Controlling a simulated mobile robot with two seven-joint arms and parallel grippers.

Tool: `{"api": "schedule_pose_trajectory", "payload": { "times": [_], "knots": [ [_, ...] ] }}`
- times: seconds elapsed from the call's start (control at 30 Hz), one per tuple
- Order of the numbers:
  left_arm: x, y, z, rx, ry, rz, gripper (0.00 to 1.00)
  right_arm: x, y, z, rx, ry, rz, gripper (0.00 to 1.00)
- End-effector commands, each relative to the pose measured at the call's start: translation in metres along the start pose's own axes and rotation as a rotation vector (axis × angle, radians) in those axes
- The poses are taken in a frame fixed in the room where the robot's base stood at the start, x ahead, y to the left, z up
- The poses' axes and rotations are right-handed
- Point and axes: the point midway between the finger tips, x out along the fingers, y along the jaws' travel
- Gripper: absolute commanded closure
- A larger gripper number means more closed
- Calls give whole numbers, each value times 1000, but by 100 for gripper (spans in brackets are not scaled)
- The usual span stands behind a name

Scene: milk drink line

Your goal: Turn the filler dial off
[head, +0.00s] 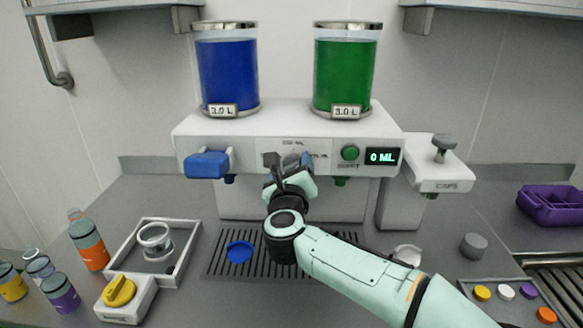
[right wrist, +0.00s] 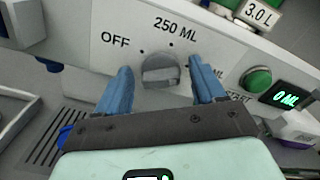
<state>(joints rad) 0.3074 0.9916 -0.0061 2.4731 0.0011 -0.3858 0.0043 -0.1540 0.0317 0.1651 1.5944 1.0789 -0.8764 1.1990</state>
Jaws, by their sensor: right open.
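The filler machine (head: 300,120) stands against the back wall, with its dial panel mostly hidden behind my right gripper in the head view. In the right wrist view the grey dial (right wrist: 160,70) sits on the white panel, with "OFF" printed to its left and "250 ML" above it. I cannot tell clearly which mark the dial points to. My right gripper (head: 290,163) is at the panel. In the right wrist view its two blue fingers (right wrist: 162,80) are open, one on each side of the dial, with gaps visible. My left gripper is not in view.
A green start button (head: 350,153) and a display (head: 382,156) reading "0 ML" are right of the dial. A blue lever (head: 207,164) juts out at left. A blue round piece (head: 239,251) lies on the drip grate (head: 215,265) below. A capper (head: 440,178) stands at right.

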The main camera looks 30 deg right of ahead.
Motion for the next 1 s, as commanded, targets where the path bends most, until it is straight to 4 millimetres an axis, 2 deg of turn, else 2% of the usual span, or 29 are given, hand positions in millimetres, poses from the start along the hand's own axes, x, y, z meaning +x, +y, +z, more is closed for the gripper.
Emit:
{"api": "schedule_pose_trajectory", "payload": {
  "times": [0.17, 0.3, 0.33, 0.77, 1.0],
  "knots": [
    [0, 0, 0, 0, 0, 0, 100, 0, 0, 0, 0, 0, 0, 31],
    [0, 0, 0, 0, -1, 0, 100, 0, 0, 0, 0, 0, 0, 77],
    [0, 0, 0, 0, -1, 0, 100, 0, 0, 0, 0, 0, 0, 82],
    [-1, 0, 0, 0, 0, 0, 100, 0, -1, 1, -20, -1, -1, 84],
    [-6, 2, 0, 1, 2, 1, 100, 0, -1, 2, -126, -2, -2, 84]
  ]
}}
